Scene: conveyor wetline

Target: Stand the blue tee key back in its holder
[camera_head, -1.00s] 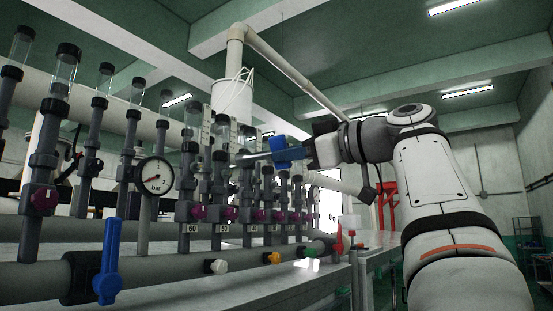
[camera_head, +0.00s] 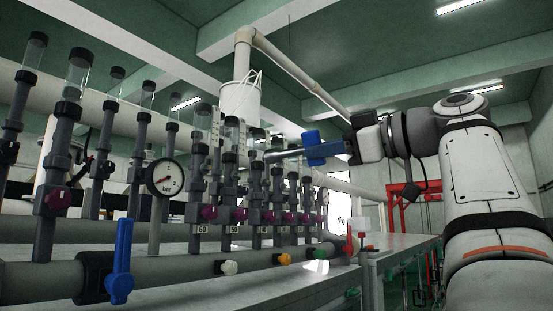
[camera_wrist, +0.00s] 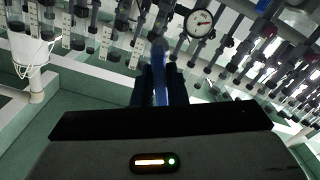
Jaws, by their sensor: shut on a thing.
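The blue tee key (camera_head: 315,147) is in my gripper (camera_head: 345,148), held up in the air at the right of the pipe rack. Its grey shaft points left, nearly level, towards the upright tubes. In the wrist view the blue of the key (camera_wrist: 160,82) shows between the two dark fingers, which are shut on it. I cannot pick out the key's holder in either view.
Several upright grey tubes with purple valves (camera_head: 209,213) stand along the left and middle. A pressure gauge (camera_head: 165,177) and a blue valve handle (camera_head: 122,262) are nearer. A bench (camera_head: 285,290) runs below. A red frame (camera_head: 397,203) stands behind my arm.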

